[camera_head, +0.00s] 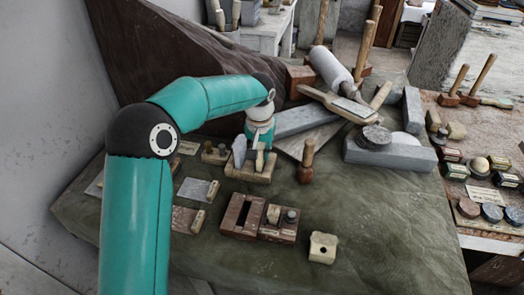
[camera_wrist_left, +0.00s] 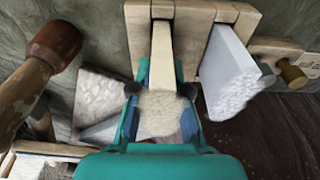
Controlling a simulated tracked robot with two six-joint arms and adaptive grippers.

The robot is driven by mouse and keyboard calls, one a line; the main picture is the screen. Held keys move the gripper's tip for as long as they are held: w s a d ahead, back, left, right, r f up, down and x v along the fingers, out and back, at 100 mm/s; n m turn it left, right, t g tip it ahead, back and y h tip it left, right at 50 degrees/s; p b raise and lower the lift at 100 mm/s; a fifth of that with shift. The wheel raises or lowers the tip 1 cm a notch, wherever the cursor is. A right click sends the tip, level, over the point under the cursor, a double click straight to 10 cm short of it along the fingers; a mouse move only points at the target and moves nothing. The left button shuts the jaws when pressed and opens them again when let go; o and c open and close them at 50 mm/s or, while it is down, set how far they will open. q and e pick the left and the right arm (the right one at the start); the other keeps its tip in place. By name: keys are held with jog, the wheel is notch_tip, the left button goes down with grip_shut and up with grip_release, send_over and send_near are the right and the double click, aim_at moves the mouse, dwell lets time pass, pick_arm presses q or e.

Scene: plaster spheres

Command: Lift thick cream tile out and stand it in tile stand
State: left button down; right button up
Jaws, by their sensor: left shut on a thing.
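My left gripper (camera_head: 260,143) reaches down over the pale wooden rack (camera_head: 262,178). It is shut on the thick cream tile (camera_head: 260,161). In the wrist view the fingers (camera_wrist_left: 160,92) press on both sides of the cream tile (camera_wrist_left: 160,112), which stands on edge. Its far end meets the wooden rack (camera_wrist_left: 228,13); I cannot tell how deep it sits in the slot. A grey tile (camera_wrist_left: 228,65) stands beside it, apart from the fingers. A dark brown slotted block (camera_head: 229,216), perhaps the tile stand, lies in front with its slot empty. My right gripper is out of view.
A wooden-handled tool (camera_head: 306,162) stands right of the rack. A cream block (camera_head: 323,247) lies further right. Grey stone slabs (camera_head: 390,153) lie behind. The front right of the green cloth (camera_head: 390,235) is clear.

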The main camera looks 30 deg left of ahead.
pick_arm(q)
jog(key=shift+f+b, duration=0.6)
jog(key=shift+f, duration=0.25)
jog(key=c, duration=1.1)
grip_release()
jog(key=shift+o, duration=0.2)
jog(key=shift+r, duration=0.15)
jog(key=shift+r+p, duration=1.65)
jog(key=shift+r, duration=0.3)
